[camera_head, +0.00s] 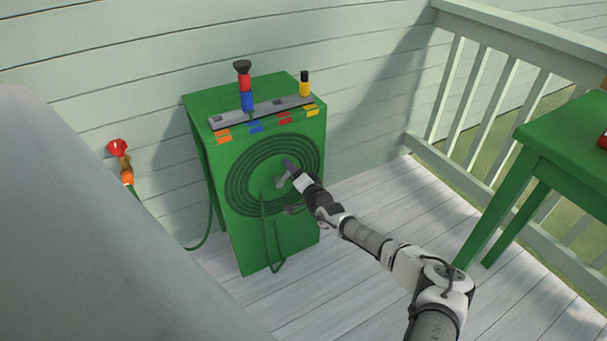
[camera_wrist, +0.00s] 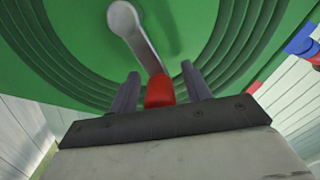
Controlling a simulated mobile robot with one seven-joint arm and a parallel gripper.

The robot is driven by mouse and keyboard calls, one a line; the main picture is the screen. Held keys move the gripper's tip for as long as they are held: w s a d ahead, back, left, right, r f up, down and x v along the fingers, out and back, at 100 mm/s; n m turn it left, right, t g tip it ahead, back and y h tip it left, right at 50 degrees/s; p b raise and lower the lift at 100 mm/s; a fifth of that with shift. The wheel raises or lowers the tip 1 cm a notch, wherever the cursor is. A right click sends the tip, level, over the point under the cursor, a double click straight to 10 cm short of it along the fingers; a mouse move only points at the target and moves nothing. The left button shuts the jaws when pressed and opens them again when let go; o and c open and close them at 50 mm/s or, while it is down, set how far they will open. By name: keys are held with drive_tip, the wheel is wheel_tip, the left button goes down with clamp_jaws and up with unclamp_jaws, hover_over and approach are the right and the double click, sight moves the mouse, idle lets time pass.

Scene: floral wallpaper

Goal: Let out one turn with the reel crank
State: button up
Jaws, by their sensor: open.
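The hose reel is a green box (camera_head: 232,225) on the deck with a dark coiled hose (camera_head: 243,177) on its front face. The reel crank (camera_wrist: 146,42) is a grey arm running from a round hub to a red knob (camera_wrist: 160,92). The grey crank arm also shows in the head view (camera_head: 281,181), where the knob is hidden by my gripper. My gripper (camera_head: 291,168) is at the front of the reel. In the wrist view my gripper (camera_wrist: 158,85) is open, with one finger on each side of the red knob. Whether a finger touches the knob cannot be told.
A grey rail (camera_head: 262,111) with nozzles and coloured tags tops the box. A red tap (camera_head: 117,147) is on the wall at left. A green table (camera_head: 560,140) stands at right by the white railing (camera_head: 480,75). A large grey surface fills the lower left.

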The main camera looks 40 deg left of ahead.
drive_tip(key=p+v, duration=0.1)
drive_tip(key=v, duration=1.2)
drive_tip(key=shift+d+p, duration=0.2)
drive_tip(key=shift+p, duration=0.1)
drive_tip(key=shift+r, duration=0.1)
